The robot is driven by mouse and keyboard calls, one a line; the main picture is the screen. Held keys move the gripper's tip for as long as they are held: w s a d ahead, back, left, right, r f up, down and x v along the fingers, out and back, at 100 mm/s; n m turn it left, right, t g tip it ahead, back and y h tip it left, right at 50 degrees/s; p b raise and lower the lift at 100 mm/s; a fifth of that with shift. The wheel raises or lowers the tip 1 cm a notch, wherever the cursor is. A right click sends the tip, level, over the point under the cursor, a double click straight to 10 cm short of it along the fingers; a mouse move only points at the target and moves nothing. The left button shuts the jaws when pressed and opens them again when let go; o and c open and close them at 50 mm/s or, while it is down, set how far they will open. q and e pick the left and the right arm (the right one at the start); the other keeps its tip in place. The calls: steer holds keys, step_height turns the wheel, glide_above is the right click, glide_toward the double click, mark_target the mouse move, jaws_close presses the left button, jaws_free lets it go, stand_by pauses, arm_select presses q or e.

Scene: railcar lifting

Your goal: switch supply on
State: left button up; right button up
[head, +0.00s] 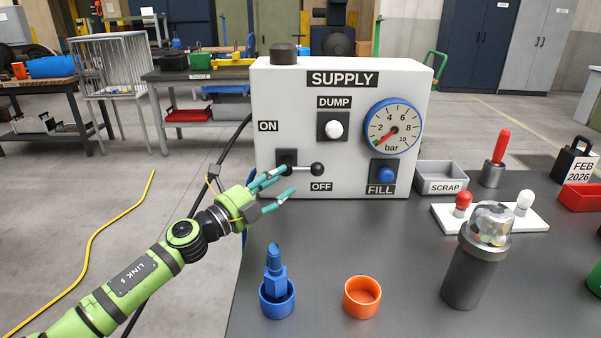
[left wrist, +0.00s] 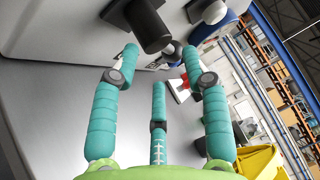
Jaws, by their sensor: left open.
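The white supply box (head: 285,100) stands at the back of the dark table. On its lower left a black lever (head: 302,168) with a round black knob points right, beside the OFF label (head: 321,187). The ON label (head: 268,126) is higher, up and left of the pivot. My left gripper (head: 285,184) is open just in front of and below the lever, its teal fingers spread and empty. In the left wrist view a dark cylinder (left wrist: 148,24) and a small dark ball lie just beyond the fingertips; contact cannot be told. My right gripper is out of view.
The box has a white DUMP button (head: 334,129), a gauge (head: 393,128) with its needle near zero, and a blue FILL button (head: 385,175). A blue cup (head: 277,301), an orange cup (head: 362,297) and a dark cylinder (head: 468,275) stand in front. The table between is clear.

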mark_target(304, 169)
arm_select(q)
steer(key=x, duration=0.5)
steer(key=shift+f, duration=0.1)
steer(key=c, duration=0.5)
jaws_close()
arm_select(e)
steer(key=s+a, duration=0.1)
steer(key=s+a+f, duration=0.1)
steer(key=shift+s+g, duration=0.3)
